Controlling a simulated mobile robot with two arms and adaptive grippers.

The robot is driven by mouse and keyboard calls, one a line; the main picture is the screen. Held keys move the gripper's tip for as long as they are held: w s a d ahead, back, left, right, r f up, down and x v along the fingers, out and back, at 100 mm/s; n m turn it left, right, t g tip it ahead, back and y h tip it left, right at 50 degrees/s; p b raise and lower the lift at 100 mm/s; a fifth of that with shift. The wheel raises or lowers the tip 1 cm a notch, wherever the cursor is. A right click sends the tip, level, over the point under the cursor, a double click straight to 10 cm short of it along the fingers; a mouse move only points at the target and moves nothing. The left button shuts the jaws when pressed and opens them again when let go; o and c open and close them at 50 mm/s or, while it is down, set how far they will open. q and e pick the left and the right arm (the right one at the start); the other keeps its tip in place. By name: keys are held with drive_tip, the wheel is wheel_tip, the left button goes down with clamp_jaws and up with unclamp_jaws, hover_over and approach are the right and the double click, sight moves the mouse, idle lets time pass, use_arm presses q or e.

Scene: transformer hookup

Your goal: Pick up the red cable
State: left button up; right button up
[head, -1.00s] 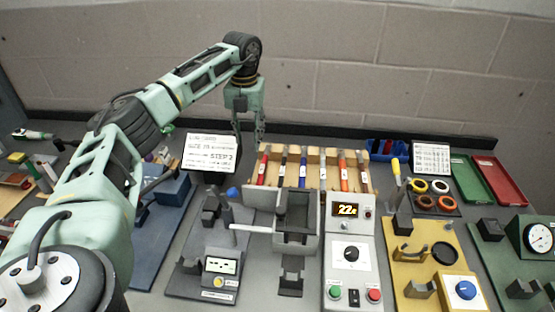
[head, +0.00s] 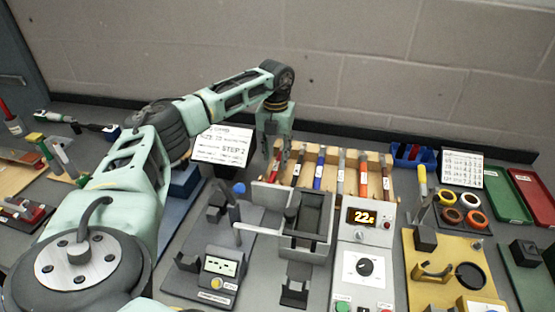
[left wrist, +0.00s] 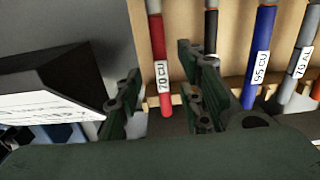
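The red cable (head: 276,169) is the leftmost in a wooden rack (head: 392,190) at the back of the bench. In the left wrist view the red cable (left wrist: 157,50) has a red lower end and a white "70 CU" label. My left gripper (head: 278,160) points down at the rack's left end and partly hides the cable. In the left wrist view my left gripper (left wrist: 157,78) is open, one finger on each side of the red cable. Gaps show on both sides, so it does not grip it. My right gripper is not in view.
A black cable (head: 298,166) and a blue cable (head: 319,170) stand close right of the red one. A white instruction card (head: 222,146) stands close left of the gripper. A grey crimping fixture (head: 305,225) and a control box reading 22 (head: 362,216) are in front.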

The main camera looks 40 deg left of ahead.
sight(279, 159)
use_arm(q)
drive_tip(key=shift+w+f, duration=0.15)
drive_tip(key=shift+f, duration=1.25)
drive_tip(key=shift+r, duration=0.1)
drive_tip(key=shift+c, duration=0.7)
clamp_jaws()
